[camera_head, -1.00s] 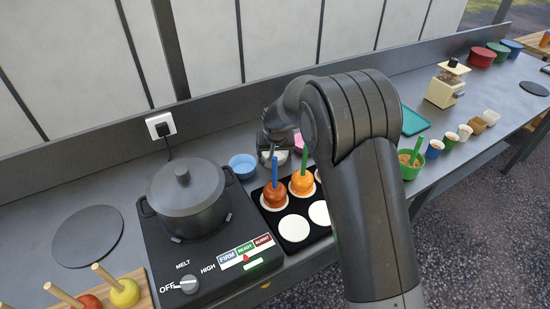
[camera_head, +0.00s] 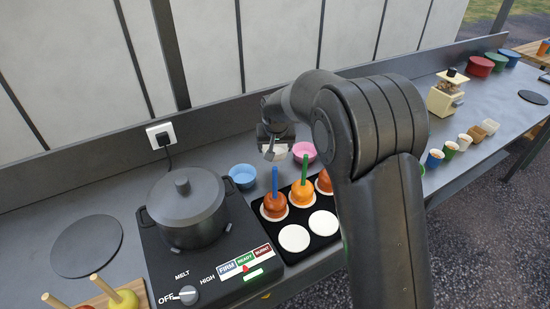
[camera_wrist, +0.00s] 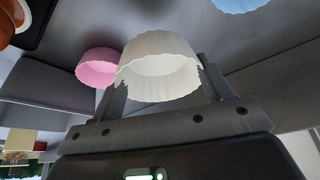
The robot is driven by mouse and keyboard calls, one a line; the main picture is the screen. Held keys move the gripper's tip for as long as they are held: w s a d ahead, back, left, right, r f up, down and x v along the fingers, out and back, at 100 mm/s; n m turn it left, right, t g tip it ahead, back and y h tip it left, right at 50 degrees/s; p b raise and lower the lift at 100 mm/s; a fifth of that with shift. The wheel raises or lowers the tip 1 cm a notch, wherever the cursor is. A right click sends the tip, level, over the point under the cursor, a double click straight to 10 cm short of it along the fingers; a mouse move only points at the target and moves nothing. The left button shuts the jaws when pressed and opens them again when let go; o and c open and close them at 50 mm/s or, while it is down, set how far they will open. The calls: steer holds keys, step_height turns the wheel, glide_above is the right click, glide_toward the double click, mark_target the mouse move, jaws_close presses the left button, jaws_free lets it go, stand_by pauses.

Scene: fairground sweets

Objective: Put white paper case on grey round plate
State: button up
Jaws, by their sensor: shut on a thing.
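The white paper case (camera_wrist: 158,68) is fluted and sits between the two fingers of my gripper (camera_wrist: 163,85) in the wrist view. My gripper is shut on it. In the head view, the white paper case (camera_head: 277,152) shows small under my gripper (camera_head: 272,142), above the counter behind the toffee apples. A dark grey round plate (camera_head: 87,246) lies flat and bare on the counter at the left, beyond the hob. A second dark round disc (camera_head: 532,97) lies at the far right end.
A pink case (camera_head: 304,152) and a blue case (camera_head: 242,175) stand near my gripper. The lidded pot (camera_head: 183,208) on its hob stands between my gripper and the left plate. A black tray (camera_head: 318,240) holds toffee apples with upright sticks. Several cups and tubs line the right.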

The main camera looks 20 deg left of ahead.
step_height(320, 180, up, 3)
steer(key=shift+r, duration=0.2)
steer(key=shift+s+a+r, duration=0.1)
steer(key=shift+s+a, duration=0.05)
steer(key=shift+a, duration=0.1)
steer(key=s+a+r+n+g+y, duration=0.1)
steer(key=s+a+r+n, duration=0.35)
steer(key=s+a, duration=0.6)
steer(key=s+a+r+n+g+y, duration=0.25)
steer(key=s+a+n, duration=0.4)
steer(key=a, duration=0.65)
steer(key=m+h, duration=0.1)
glide_above(96, 245)
steer(key=d, duration=0.1)
steer(key=shift+t, duration=0.35)
steer(key=f, duration=1.2)
steer(key=shift+s+d+f, duration=0.1)
steer(key=shift+s+f, duration=0.1)
steer(key=shift+s, duration=0.1)
steer(key=shift+f+m, duration=0.3)
steer(key=shift+f, duration=1.65)
steer(key=shift+f, duration=0.15)
